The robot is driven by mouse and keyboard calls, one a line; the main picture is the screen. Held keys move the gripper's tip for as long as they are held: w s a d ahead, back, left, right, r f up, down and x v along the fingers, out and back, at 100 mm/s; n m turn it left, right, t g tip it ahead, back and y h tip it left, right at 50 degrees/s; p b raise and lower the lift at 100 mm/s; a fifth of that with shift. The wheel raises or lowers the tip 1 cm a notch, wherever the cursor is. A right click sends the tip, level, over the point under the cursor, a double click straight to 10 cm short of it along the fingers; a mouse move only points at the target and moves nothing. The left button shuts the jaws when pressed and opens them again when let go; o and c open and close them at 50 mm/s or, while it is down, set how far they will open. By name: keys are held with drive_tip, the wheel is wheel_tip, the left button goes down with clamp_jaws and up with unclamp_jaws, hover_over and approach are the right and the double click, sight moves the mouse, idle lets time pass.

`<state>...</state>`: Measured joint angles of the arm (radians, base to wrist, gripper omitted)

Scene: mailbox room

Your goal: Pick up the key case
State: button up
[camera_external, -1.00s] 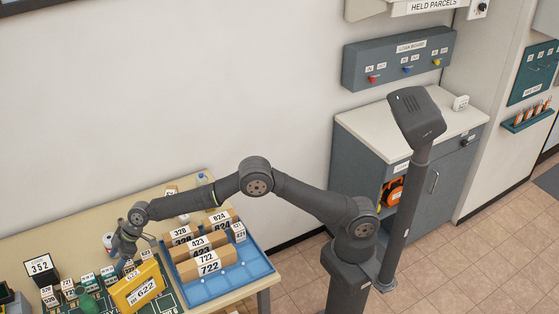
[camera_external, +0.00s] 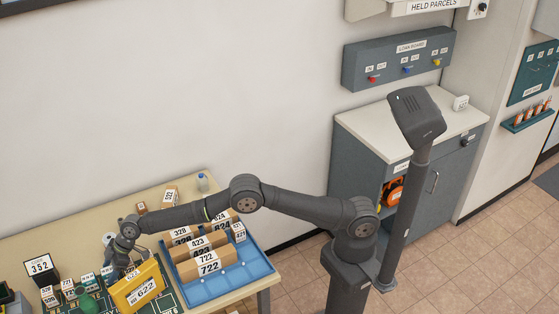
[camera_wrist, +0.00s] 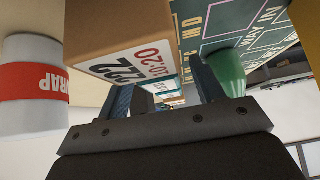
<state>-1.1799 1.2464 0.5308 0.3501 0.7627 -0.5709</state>
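I cannot tell for sure which thing is the key case. A yellow case-like thing (camera_external: 125,289) marked 622 stands on the table just in front of my gripper (camera_external: 120,268) in the external view. In the wrist view my gripper (camera_wrist: 165,98) has its two fingers well apart. Small labelled boxes (camera_wrist: 160,84) in a row show beyond and between the fingers. A box marked 222 (camera_wrist: 112,32) is close above the left finger. A green rounded thing (camera_wrist: 228,68) is beside the right finger. I see nothing held, though the fingertips are partly hidden.
A blue tray (camera_external: 257,270) with several numbered parcels lies to the right of my gripper. A roll with a red WRAP band (camera_wrist: 33,85) stands at the left in the wrist view. A 352 sign (camera_external: 40,266) and a green mat (camera_wrist: 225,22) crowd the table.

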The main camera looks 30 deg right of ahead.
drive_tip(key=c, duration=1)
drive_tip(key=shift+r, duration=0.1)
drive_tip(key=shift+c, duration=0.2)
